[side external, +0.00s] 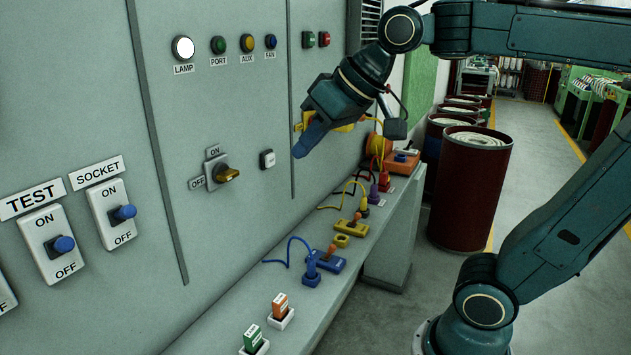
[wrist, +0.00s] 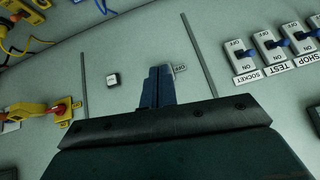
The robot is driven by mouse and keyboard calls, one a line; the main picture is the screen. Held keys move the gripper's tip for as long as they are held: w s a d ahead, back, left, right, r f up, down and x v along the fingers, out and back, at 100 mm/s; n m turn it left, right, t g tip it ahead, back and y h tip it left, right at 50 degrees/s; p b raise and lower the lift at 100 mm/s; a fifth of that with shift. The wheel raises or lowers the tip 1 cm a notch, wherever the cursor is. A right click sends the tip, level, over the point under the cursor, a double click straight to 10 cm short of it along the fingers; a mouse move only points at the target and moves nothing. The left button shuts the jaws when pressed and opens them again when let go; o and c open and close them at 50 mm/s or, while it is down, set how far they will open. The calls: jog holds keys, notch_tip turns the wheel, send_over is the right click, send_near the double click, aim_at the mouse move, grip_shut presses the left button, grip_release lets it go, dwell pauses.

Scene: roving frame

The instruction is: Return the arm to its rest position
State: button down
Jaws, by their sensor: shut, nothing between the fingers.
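My gripper (side external: 301,150) hangs in front of the grey panel in the side view, pointing down and left, with its blue fingers together and nothing between them. In the wrist view my gripper (wrist: 160,72) also shows closed fingers against the panel. They appear apart from the panel, though the exact gap is hard to tell. A rotary switch with a yellow handle (side external: 228,174) is left of and below the fingers in the side view; in the wrist view the fingers cover most of it. A white button (side external: 267,159) is also nearby.
The TEST switch (side external: 52,245) and SOCKET switch (side external: 115,213) have blue knobs. The LAMP light (side external: 183,48) glows white. A ledge (side external: 190,330) below carries coloured plugs and cables. Dark red drums (side external: 470,190) stand behind, with open floor at right.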

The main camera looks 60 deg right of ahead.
jog(key=s+d+f+g+h, duration=0.1)
jog(key=s+f+g, duration=0.1)
jog(key=s+f, duration=0.8)
jog(key=shift+s+d+n, duration=0.3)
jog(key=shift+s+d, duration=0.05)
jog(key=shift+s, duration=0.25)
